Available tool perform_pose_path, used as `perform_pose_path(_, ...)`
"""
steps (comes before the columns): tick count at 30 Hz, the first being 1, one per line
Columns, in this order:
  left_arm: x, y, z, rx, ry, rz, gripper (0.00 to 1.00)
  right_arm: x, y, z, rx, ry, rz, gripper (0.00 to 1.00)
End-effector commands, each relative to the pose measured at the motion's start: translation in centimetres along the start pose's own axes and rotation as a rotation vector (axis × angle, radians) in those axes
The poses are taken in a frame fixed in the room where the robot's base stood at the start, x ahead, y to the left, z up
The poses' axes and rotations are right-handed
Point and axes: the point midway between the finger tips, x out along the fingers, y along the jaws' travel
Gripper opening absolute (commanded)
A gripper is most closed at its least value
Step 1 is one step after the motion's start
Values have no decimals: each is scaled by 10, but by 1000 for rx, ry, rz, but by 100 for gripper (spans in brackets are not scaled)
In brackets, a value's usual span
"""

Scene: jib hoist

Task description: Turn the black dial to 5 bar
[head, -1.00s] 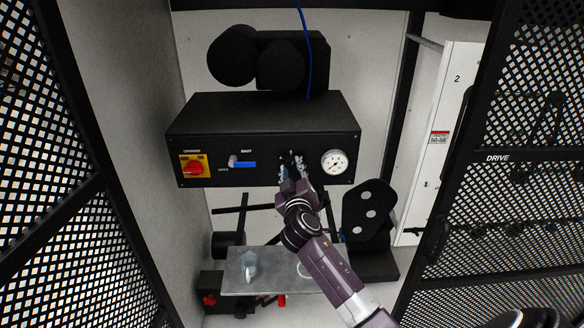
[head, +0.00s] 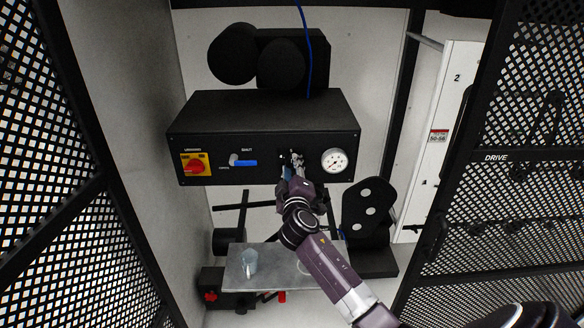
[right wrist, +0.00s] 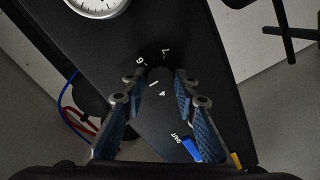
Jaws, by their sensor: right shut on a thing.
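The black dial (right wrist: 159,74) is on the front of a black box (head: 262,110), and little of it shows against the black panel. White digits around it show in the right wrist view, a 4 and a 6 among them. My right gripper (head: 291,162) is shut on the dial, with one blue-padded finger on each side of it; the gripper also shows in the right wrist view (right wrist: 158,80). In the head view the gripper hides the dial. A round white gauge (head: 334,161) sits right of the dial; its reading is too small to tell. My left gripper is not in view.
Left of the dial are a blue lever (head: 245,163) and a red switch on a yellow plate (head: 195,165). A grey plate (head: 270,270) lies below the box. Black mesh panels (head: 75,200) flank the opening on both sides. A blue cable (head: 307,50) hangs above.

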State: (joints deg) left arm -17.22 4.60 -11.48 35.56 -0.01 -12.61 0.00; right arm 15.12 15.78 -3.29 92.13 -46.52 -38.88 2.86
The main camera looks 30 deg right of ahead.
Motion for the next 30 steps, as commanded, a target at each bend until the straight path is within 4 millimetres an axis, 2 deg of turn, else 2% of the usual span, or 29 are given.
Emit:
perform_pose_path(5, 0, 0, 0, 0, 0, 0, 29, 0, -1, 1, 0, -1, -2, 3)
perform_pose_path(6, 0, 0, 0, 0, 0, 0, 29, 0, -1, 1, 1, -1, -2, 28)
perform_pose_path(11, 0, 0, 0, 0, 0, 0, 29, 0, -1, 0, 1, -1, -2, 45)
perform_pose_path(22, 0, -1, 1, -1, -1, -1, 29, -6, -1, 0, 3, 1, -1, 45)
perform_pose_path(26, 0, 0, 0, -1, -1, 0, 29, -21, -2, 0, 4, 0, -2, 45)
perform_pose_path(30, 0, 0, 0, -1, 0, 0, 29, -48, -2, 1, 4, 0, -4, 45)
